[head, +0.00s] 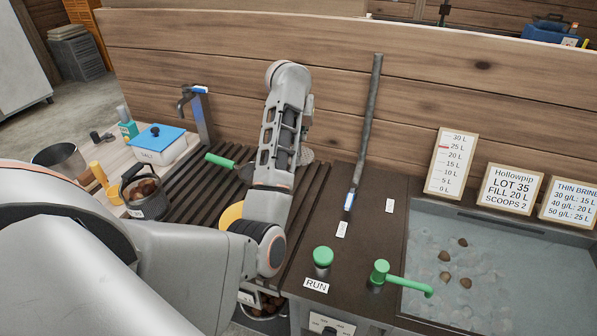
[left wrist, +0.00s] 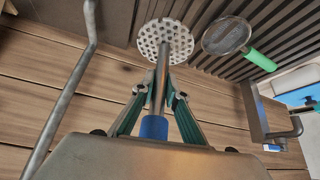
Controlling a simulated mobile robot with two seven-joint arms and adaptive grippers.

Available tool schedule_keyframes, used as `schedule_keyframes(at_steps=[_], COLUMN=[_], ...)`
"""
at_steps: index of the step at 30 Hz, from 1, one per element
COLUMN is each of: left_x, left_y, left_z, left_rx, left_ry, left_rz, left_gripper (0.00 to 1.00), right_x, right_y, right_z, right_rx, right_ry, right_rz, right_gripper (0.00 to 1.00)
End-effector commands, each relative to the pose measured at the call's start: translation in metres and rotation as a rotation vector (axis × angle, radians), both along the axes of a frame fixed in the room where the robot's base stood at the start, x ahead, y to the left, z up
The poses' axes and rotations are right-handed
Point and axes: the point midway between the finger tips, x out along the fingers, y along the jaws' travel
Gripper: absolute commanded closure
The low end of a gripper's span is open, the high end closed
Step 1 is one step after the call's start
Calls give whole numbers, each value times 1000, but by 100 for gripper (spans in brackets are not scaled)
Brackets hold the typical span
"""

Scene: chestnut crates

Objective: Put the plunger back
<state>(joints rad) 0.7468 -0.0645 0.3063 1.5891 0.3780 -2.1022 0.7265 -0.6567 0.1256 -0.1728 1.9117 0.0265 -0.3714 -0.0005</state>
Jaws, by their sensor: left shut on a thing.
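My left gripper (left wrist: 160,93) is shut on the plunger (left wrist: 165,42), a metal rod with a round perforated disc and a blue grip. The fingers close around the rod, with the blue grip between them nearer the wrist. In the head view the gripper is hidden behind my left arm; part of the plunger's disc (head: 306,155) shows just right of the arm, near the back wall. I cannot tell whether the disc touches the counter. My right gripper is in neither view.
A green-handled skimmer (head: 220,160) lies on the slatted drainboard beside the disc. A long rod (head: 368,120) leans on the back wall. A water tank (head: 500,280) and green knobs are right.

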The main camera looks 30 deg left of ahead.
Motion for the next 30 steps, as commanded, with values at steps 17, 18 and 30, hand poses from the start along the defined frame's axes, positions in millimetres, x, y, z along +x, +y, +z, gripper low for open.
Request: schedule_keyframes(at_steps=[17,18,30], left_x=[1,1,1], left_y=[0,0,0], left_z=[-93,-97,-134], left_rx=[1,1,0], left_ry=[-3,-3,-4], left_rz=[1,1,0], left_gripper=[100,100,100], right_x=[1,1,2], right_y=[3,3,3], right_z=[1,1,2], right_rx=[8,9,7], right_ry=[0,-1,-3], right_rz=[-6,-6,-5], right_gripper=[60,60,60])
